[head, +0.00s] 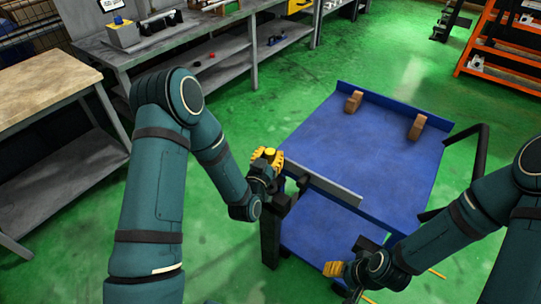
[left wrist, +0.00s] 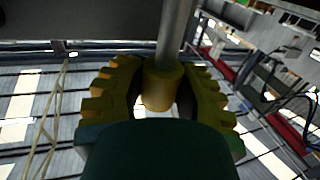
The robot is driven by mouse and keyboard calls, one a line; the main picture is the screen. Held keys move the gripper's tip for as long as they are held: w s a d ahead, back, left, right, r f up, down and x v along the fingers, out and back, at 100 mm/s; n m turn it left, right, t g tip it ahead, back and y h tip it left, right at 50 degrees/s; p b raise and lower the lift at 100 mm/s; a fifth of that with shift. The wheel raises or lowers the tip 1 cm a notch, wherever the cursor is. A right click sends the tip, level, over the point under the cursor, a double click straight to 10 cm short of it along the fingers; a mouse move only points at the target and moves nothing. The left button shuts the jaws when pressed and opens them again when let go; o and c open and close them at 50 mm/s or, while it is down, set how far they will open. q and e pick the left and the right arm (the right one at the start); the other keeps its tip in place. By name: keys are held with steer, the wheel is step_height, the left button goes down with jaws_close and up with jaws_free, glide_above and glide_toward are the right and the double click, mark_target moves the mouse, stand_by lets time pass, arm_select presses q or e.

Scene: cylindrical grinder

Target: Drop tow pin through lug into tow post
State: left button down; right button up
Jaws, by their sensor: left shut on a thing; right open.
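The tow pin has a yellow head (left wrist: 161,88) and a grey shaft (left wrist: 175,32) in the left wrist view. My left gripper (head: 266,160) is shut on the yellow head; its yellow fingers lie on both sides. The head shows from above in the head view. The dark tow post (head: 270,236) stands just below my left gripper, at the cart's near left corner. The lug and the pin's lower end are hidden or too small to tell. My right gripper (head: 334,269) is open and empty, low at the right.
The blue cart (head: 350,150) carries two brown blocks (head: 353,101) and has a dark handle (head: 484,150) at right. A wood-topped bench (head: 40,85) stands at left and a grey workbench (head: 190,45) behind. Orange shelving (head: 490,45) stands back right. Green floor is clear between.

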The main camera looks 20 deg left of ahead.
mark_target(270, 162)
arm_select(q)
steer(key=shift+d+f+n+y+b, duration=0.1)
steer(key=shift+n+y+b, duration=0.7)
steer(key=shift+y, duration=0.3)
steer(key=shift+f+b, duration=0.75)
steer(key=shift+f, duration=2.05)
steer(key=shift+f, duration=3.6)
steer(key=c, duration=0.6)
jaws_free()
steer(key=shift+s+d, duration=0.15)
steer(key=shift+s, duration=1.75)
steer(key=shift+s+d, duration=0.1)
steer(key=shift+s, duration=1.75)
